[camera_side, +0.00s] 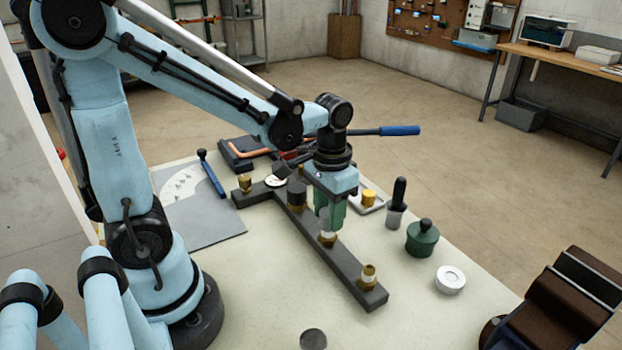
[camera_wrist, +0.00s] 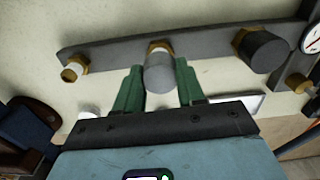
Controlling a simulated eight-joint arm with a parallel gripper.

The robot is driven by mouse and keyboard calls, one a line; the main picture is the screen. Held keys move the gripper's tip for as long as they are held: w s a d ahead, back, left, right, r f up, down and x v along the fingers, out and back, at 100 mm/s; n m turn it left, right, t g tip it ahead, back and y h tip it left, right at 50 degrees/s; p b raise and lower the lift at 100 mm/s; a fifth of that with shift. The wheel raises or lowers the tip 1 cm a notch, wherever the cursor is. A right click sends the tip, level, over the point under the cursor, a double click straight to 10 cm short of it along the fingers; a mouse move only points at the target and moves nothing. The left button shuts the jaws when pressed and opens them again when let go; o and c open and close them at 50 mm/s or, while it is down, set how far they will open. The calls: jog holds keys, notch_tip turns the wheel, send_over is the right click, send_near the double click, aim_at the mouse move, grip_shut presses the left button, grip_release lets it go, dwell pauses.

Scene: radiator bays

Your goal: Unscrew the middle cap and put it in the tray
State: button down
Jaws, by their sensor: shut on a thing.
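The grey middle cap (camera_side: 325,214) is at the middle brass fitting (camera_side: 327,239) of the dark bar (camera_side: 345,264). My gripper (camera_side: 331,213) points down, its green fingers shut on this cap. The wrist view shows the cap (camera_wrist: 160,76) between the fingers (camera_wrist: 160,88). A pale band shows between the cap and the brass; I cannot tell whether the threads still engage. A darker cap (camera_wrist: 262,50) sits on the neighbouring fitting. The front-end fitting (camera_side: 369,276) is bare. The shallow pale tray (camera_side: 379,208), partly hidden behind my gripper, holds a yellow brass-coloured piece.
A black-handled tool (camera_side: 397,203), a green lidded pot (camera_side: 422,239) and a white disc (camera_side: 450,279) stand right of the bar. A round gauge (camera_side: 275,182) is at the bar's far end. A blue-handled tool (camera_side: 398,131) extends behind my gripper. The front right table is mostly clear.

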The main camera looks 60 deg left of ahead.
jog(key=shift+r, duration=1.7)
notch_tip(320, 180, up, 7)
jog(key=w+d, duration=0.1)
jog(key=w, duration=0.2)
jog(key=w+a+f, duration=0.2)
jog(key=w+f, duration=0.4)
jog(key=w, duration=0.4)
jog(key=w+a+f, duration=0.1)
jog(key=a+f, duration=0.1)
jog(key=a, duration=0.1)
jog(key=w+a+f, duration=0.1)
jog(key=a+f, duration=0.1)
jog(key=a, duration=0.2)
jog(key=w+a+f, duration=0.1)
jog(key=a+f, duration=0.1)
jog(key=a, duration=0.2)
jog(key=shift+w+a+f, duration=0.1)
jog(key=shift+w+f, duration=0.05)
jog(key=shift+f, duration=2.1)
jog(key=shift+f, duration=0.15)
jog(key=c, duration=1)
grip_release()
jog(key=shift+o, duration=0.2)
